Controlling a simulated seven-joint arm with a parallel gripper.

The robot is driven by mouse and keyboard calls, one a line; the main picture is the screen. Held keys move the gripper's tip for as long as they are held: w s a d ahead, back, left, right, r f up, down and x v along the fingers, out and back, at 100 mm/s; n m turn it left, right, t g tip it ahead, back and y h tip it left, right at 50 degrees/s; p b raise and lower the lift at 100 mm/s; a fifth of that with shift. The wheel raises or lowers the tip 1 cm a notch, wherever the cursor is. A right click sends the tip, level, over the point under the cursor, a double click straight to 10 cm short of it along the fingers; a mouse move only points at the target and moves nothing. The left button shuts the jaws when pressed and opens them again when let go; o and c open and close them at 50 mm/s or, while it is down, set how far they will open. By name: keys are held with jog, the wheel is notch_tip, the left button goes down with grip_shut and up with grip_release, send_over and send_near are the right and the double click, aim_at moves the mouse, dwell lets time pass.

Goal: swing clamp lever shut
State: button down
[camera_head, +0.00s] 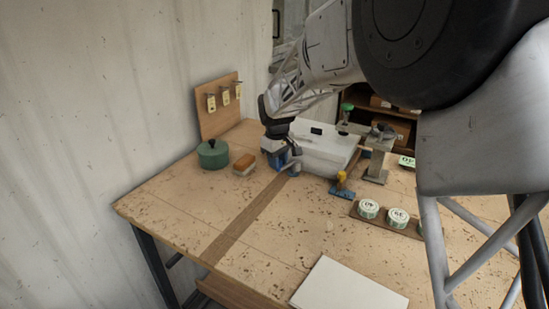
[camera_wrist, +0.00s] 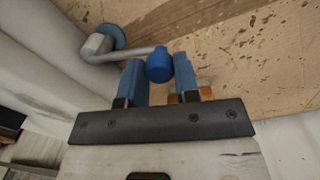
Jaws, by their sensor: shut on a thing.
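The clamp lever is a bent grey rod (camera_wrist: 122,56) with a round blue knob (camera_wrist: 159,65) at its end. In the wrist view it runs left from the knob to a grey block on a round blue base (camera_wrist: 111,36). My gripper (camera_wrist: 158,76) is shut on the blue knob, with one blue finger on each side of it. In the head view my gripper (camera_head: 284,160) is low over the back of the table, at the left end of a white box-like machine (camera_head: 325,148). The lever is mostly hidden there behind the gripper.
A green lidded pot (camera_head: 213,154) and an orange-topped brush or block (camera_head: 244,164) stand left of my gripper. A yellow-handled blue fixture (camera_head: 342,187) and round tins (camera_head: 368,209) are to the right. A white board (camera_head: 345,286) lies in front. The table's left front is clear.

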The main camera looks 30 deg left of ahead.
jog(key=shift+s+d+n, duration=0.2)
jog(key=shift+d+n, duration=0.9)
jog(key=shift+n, duration=0.6)
jog(key=c, duration=0.8)
grip_release()
jog(key=shift+c, duration=0.2)
jog(key=shift+r, duration=0.1)
notch_tip(320, 180, up, 8)
jog(key=shift+s+f, duration=0.15)
jog(key=shift+f, duration=0.05)
